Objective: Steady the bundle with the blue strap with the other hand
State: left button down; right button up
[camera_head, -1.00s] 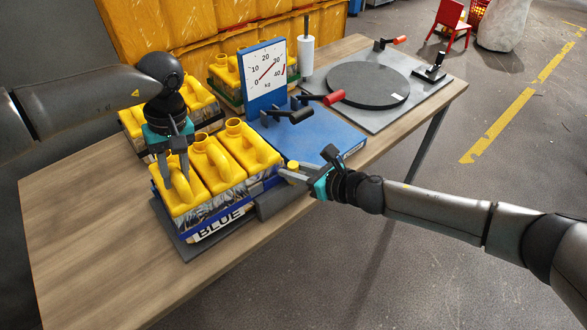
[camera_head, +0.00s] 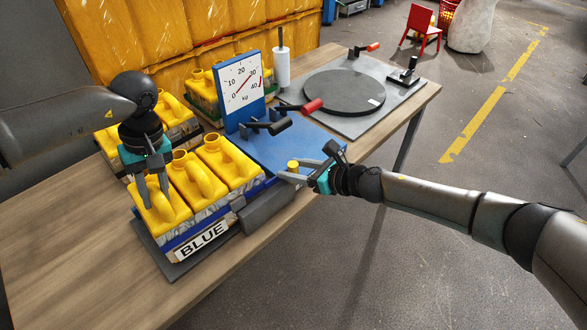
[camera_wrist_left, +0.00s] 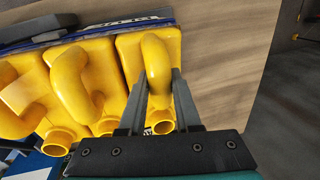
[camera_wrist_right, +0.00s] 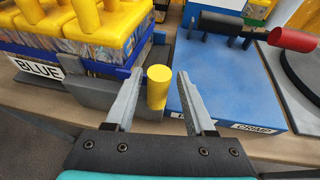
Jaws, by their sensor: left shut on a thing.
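The bundle with the blue strap (camera_head: 192,232) is a row of three yellow jerry cans (camera_head: 195,180) on a grey base at the table's front, with a "BLUE" label (camera_head: 203,241). My left gripper (camera_head: 154,200) points down and is shut on the handle of the leftmost can. That handle (camera_wrist_left: 157,65) shows between its fingers in the left wrist view. My right gripper (camera_wrist_right: 158,85) is open right of the bundle. A yellow knob (camera_wrist_right: 158,90) stands between its fingers, with a visible gap on the right finger's side. The right gripper is apart from the cans.
A grey block (camera_head: 268,205) adjoins the bundle's right side. Behind stand a blue platform (camera_head: 285,150) with a kg dial (camera_head: 242,84), a dark round plate (camera_head: 345,92) and other yellow cans (camera_head: 175,120). Bare wood lies at the table's left.

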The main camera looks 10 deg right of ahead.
jog(key=shift+o, duration=0.4)
jog(key=shift+s, duration=0.1)
jog(key=v, duration=1.2)
dwell(0.9)
pick_arm(q)
jog(key=c, duration=0.5)
grip_release()
